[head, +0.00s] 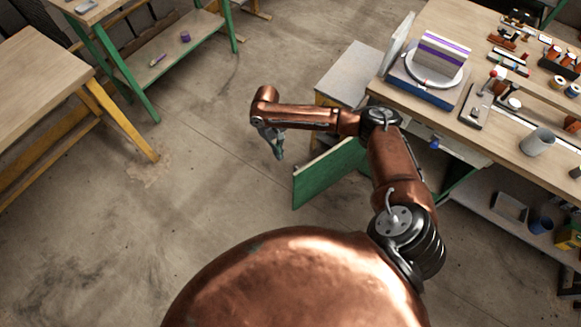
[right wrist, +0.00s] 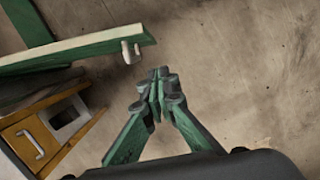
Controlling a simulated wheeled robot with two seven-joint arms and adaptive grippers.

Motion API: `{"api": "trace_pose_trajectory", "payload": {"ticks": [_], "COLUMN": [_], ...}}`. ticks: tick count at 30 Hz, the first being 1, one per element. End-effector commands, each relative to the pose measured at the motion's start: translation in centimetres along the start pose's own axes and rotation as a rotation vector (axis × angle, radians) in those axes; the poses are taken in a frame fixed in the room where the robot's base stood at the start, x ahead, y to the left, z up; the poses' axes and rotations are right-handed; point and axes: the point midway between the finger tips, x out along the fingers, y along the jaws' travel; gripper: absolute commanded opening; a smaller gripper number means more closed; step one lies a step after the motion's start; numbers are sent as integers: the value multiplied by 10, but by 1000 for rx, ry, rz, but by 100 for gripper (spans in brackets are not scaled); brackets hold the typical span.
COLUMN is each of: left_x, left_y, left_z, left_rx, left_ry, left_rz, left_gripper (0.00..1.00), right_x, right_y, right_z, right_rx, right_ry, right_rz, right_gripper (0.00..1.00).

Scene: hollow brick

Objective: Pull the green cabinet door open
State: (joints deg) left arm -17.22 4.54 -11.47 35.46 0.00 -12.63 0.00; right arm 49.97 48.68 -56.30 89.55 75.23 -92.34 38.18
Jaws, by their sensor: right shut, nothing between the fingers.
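The green cabinet door (head: 328,174) stands swung out from the cabinet under the workbench's left end, partly hidden behind my right arm. In the right wrist view the door (right wrist: 75,52) runs in from the left, and its pale handle (right wrist: 130,51) sits near its free end. My right gripper (head: 280,157) is shut and empty, to the left of the door and apart from it. In the wrist view its fingertips (right wrist: 161,82) are together, a little below and right of the handle, with a gap between. My left gripper is out of view.
A yellow-fronted unit with a drawer handle (right wrist: 29,144) lies at the lower left of the wrist view. The workbench (head: 452,100) holds tools and a cup (head: 537,142). Open concrete floor (head: 200,200) lies left of the door. Wooden tables stand further left.

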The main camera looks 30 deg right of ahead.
Motion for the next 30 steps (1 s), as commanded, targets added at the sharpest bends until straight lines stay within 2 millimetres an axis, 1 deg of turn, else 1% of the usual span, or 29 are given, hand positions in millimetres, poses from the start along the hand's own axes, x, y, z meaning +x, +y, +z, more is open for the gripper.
{"api": "trace_pose_trajectory", "payload": {"ticks": [1, 3, 5, 8, 11, 21, 24, 27, 30], "left_x": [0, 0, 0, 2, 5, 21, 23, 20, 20], "left_y": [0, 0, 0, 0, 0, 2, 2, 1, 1], "left_z": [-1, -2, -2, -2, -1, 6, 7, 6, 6], "left_rx": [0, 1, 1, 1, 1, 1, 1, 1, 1], "left_ry": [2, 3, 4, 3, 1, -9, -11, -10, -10], "left_rz": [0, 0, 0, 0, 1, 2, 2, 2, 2], "left_gripper": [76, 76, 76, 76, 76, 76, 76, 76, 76], "right_x": [-12, -23, -27, -23, -10, 60, 76, 74, 77], "right_y": [11, 20, 24, 26, 26, 26, 27, 26, 25], "right_z": [-5, -7, -9, -9, -9, -8, -6, 10, 21], "right_rx": [32, 66, 83, 93, 92, 90, 89, 88, 89], "right_ry": [-2, -6, -9, -13, -13, -13, -12, -9, -10], "right_rz": [9, 12, 13, 13, 12, 13, 14, 13, 14], "right_gripper": [0, 0, 0, 0, 0, 0, 0, 0, 0]}}
